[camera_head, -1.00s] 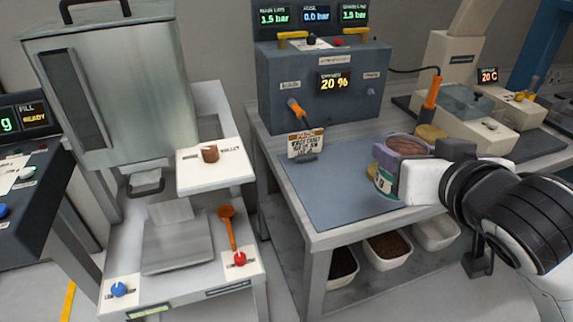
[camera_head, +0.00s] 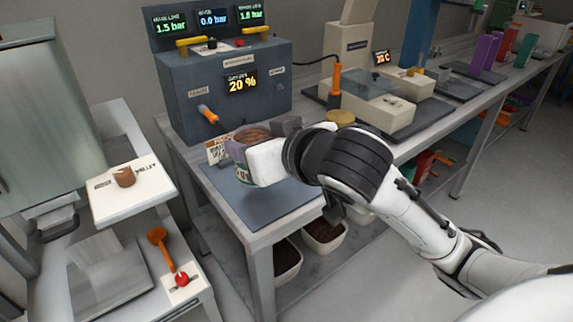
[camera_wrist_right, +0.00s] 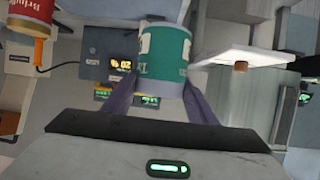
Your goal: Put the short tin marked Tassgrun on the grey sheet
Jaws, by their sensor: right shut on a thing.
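In the head view the tin is in front of the back part of the grey sheet (camera_head: 275,205). My left gripper is not in view.
A pack sign (camera_head: 214,150) stands behind the tin, partly covered. The dark control box (camera_head: 225,100) is at the bench back. A red-and-white tin (camera_wrist_right: 30,12) shows in the wrist view. The sheet's front part is clear. White bins (camera_head: 325,233) sit below.

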